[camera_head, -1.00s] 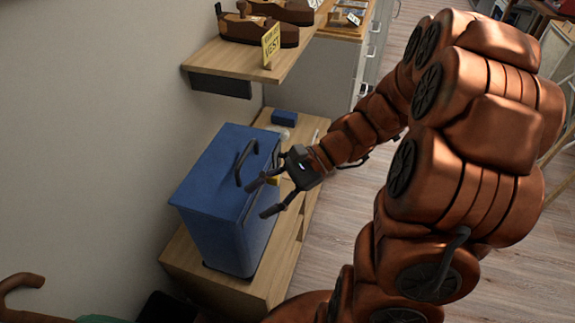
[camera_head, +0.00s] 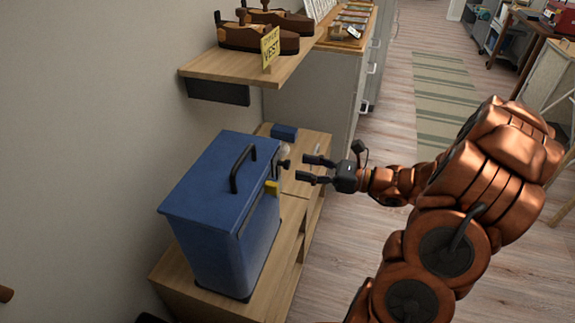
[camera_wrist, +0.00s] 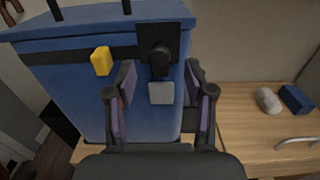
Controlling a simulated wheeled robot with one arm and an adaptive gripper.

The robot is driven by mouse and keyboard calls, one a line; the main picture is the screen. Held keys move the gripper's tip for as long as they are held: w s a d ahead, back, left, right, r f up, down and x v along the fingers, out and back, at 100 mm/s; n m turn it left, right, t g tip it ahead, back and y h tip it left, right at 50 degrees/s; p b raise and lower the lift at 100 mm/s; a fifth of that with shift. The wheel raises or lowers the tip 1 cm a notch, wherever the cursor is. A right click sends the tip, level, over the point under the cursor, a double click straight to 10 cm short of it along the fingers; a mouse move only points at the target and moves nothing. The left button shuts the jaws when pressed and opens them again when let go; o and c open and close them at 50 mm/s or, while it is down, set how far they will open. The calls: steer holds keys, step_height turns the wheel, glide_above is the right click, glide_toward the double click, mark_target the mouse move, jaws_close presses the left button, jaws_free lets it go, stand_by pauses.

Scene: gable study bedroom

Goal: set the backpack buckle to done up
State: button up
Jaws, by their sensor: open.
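The backpack (camera_head: 215,180) is a blue, box-like bag with a black top handle (camera_head: 240,168), standing upright on a low wooden cabinet. In the wrist view, its blue face (camera_wrist: 75,105) carries a dark strap, a yellow tab (camera_wrist: 101,60) and a black plate. A black knob-like piece (camera_wrist: 160,60) sticks out from the plate, with a grey square (camera_wrist: 160,93) just below it. These look like the buckle; I cannot tell whether it is fastened. My gripper (camera_head: 309,168) is open and empty, apart from the bag, pointing at that face. In the wrist view its fingers (camera_wrist: 160,82) flank the grey square.
The low wooden cabinet (camera_head: 305,185) holds a dark blue box (camera_head: 284,132) and a pale rounded object (camera_wrist: 268,100) beyond the bag. Open wooden floor lies to the right.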

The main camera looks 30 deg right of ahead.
mark_target(290, 164)
steer(key=shift+x, duration=2.7)
steer(key=shift+c, duration=0.3)
jaws_close()
